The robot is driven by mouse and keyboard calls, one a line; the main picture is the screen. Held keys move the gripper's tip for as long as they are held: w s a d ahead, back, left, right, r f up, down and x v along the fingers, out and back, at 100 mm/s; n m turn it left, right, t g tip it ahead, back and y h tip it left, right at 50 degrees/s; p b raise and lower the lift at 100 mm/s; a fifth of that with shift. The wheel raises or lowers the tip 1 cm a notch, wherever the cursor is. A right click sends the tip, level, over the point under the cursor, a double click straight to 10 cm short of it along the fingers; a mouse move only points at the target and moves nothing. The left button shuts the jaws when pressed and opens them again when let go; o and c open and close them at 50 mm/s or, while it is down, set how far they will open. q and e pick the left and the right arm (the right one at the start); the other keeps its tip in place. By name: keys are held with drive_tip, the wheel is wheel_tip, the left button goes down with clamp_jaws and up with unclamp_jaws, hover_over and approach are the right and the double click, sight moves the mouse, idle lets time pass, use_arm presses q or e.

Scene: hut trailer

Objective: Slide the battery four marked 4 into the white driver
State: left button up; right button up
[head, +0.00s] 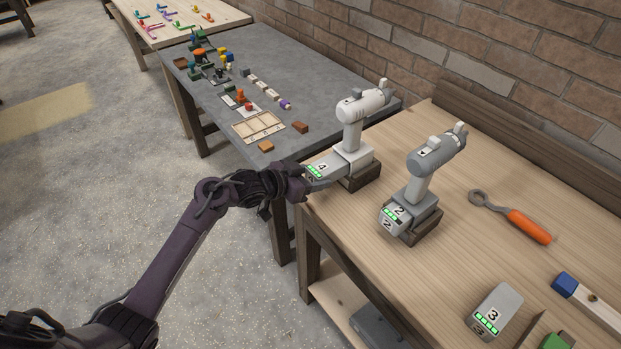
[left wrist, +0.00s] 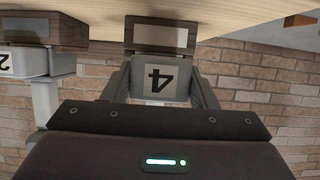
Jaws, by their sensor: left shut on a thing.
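The white driver (head: 361,104) stands upright in a dark wooden holder (head: 362,181) at the near-left end of the wooden bench. Battery four (head: 325,166), grey with a 4 label and green bars, is at the foot of the white driver, on its left side. It looks at least partly in the driver's base; how deep I cannot tell. My left gripper (head: 308,180) is shut on battery four from the left. In the left wrist view battery four (left wrist: 160,76) sits between the two fingers, its 4 upside down. My right gripper is not in view.
A grey driver (head: 434,157) with battery 2 (head: 394,215) stands just right. Battery 3 (head: 494,310) lies near the front edge. An orange-handled wrench (head: 512,217) lies behind. A grey table (head: 335,87) with small parts adjoins the wooden bench (head: 380,258). A brick wall rises behind.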

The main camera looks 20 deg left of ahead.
sight(323, 171)
use_arm(q)
drive_tip(key=shift+w+d+r+b, duration=0.1)
drive_tip(key=shift+w+d+b, duration=0.4)
drive_tip(key=shift+w+d, duration=0.4)
drive_tip(key=shift+w+d+b, duration=0.45)
drive_tip(key=shift+w+d, duration=0.2)
drive_tip(key=shift+w, duration=0.35)
drive_tip(key=o, duration=1.2)
drive_tip(key=shift+o, duration=0.2)
drive_tip(key=shift+s+a+p, duration=0.6)
drive_tip(key=shift+s+p, duration=0.1)
drive_tip(key=shift+p, duration=0.15)
drive_tip(key=shift+s+a+p, duration=0.65)
drive_tip(key=shift+s+p, duration=0.1)
drive_tip(key=shift+s, duration=0.1)
drive_tip(key=shift+s+a+p, duration=0.65)
drive_tip(key=shift+s+p, duration=0.05)
drive_tip(key=shift+s, duration=0.15)
drive_tip(key=p+v, duration=0.2)
drive_tip(key=r+p+v, duration=0.1)
drive_tip(key=p+v, duration=0.2)
drive_tip(key=shift+s+a, duration=0.15)
drive_tip(key=shift+s, duration=0.05)
